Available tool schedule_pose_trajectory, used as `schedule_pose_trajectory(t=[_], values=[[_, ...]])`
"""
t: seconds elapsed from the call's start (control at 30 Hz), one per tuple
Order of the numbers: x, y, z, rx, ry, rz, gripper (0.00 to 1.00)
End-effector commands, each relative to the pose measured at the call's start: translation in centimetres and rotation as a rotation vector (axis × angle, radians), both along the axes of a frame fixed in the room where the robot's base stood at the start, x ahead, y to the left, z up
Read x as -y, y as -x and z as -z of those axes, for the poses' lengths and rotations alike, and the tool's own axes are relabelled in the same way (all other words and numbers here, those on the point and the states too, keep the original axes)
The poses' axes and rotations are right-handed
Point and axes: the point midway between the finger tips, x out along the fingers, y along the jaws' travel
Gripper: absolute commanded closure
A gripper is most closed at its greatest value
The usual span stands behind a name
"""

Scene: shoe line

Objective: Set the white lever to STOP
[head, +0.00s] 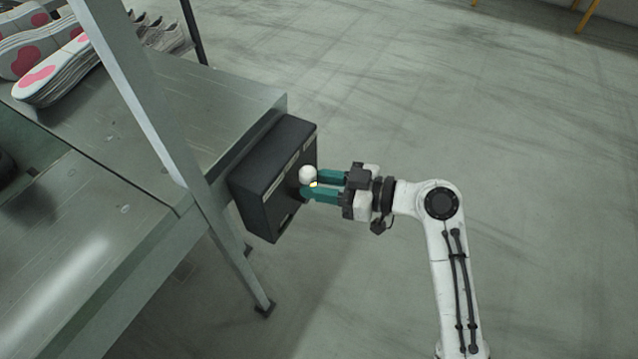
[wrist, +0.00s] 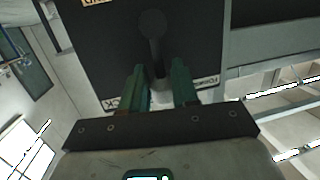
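The white lever's round white knob (head: 307,174) stands out from the front of a black box (head: 265,195) on the end of the metal bench. In the wrist view the lever's dark shaft (wrist: 155,52) runs from its pivot down between my fingers, with a bit of the white knob (wrist: 162,96) between them. My gripper (head: 308,186) has teal fingers, one on each side of the lever; it also shows in the wrist view (wrist: 160,75). Whether the fingers press on the lever is not clear. Labels on the box are partly visible, and STOP cannot be read.
The bench (head: 215,100) and its grey leg frame (head: 150,115) stand at the left. Several shoes (head: 60,72) lie on it at the upper left. The floor (head: 450,100) right of the box is clear around my arm.

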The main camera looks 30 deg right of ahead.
Motion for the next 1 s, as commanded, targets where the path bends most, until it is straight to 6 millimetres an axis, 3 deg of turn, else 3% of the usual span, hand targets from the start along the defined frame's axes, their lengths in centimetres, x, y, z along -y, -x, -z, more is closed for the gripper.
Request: schedule_pose_trajectory(t=[0.23,0.57,1.0], values=[[0.0,0.0,-0.2,0.004,-0.002,0.000,0.50],[0.4,0.4,-0.1,-0.002,0.001,0.000,0.50],[6.0,5.6,-1.5,0.000,0.000,0.003,0.50]])
